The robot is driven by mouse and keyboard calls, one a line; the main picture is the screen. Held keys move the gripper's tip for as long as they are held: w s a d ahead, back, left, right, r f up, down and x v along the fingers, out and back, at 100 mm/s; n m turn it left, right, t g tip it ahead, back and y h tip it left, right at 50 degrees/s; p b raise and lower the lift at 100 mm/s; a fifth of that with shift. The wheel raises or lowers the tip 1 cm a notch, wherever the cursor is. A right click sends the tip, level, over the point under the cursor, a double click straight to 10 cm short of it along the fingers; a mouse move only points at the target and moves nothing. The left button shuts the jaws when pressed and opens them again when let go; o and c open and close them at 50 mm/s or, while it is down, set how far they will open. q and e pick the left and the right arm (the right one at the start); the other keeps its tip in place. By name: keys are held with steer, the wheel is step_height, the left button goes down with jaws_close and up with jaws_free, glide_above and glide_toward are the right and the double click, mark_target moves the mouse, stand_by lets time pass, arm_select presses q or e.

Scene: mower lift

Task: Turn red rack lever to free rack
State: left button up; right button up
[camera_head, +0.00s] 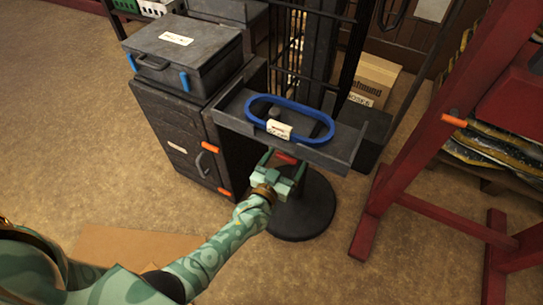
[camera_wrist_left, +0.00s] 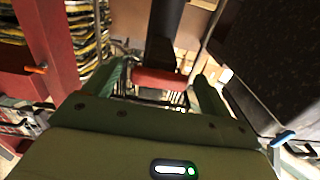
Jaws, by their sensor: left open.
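The red rack lever (camera_head: 287,157) shows as a small red bar under the front edge of the grey rack tray (camera_head: 343,160). In the left wrist view the lever (camera_wrist_left: 160,80) is a thick red bar lying crosswise in front of a dark post. My left gripper (camera_head: 285,163) is open at the lever, with one green finger on each side. The lever lies between the fingers in the left wrist view (camera_wrist_left: 160,76); I cannot tell whether they touch it. The tray hides part of the lever in the head view. My right gripper is not in view.
A blue loop (camera_head: 315,114) with a white label lies on the tray. A dark cabinet (camera_head: 180,135) with a grey case (camera_head: 185,55) stands left. A round black base (camera_head: 305,215) is below. A red frame (camera_head: 400,165) stands right, with a cardboard box (camera_head: 372,82) behind.

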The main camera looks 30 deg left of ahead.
arm_select(q)
steer(key=s+p, duration=0.4)
steer(key=s, duration=1.1)
steer(key=shift+a, duration=0.25)
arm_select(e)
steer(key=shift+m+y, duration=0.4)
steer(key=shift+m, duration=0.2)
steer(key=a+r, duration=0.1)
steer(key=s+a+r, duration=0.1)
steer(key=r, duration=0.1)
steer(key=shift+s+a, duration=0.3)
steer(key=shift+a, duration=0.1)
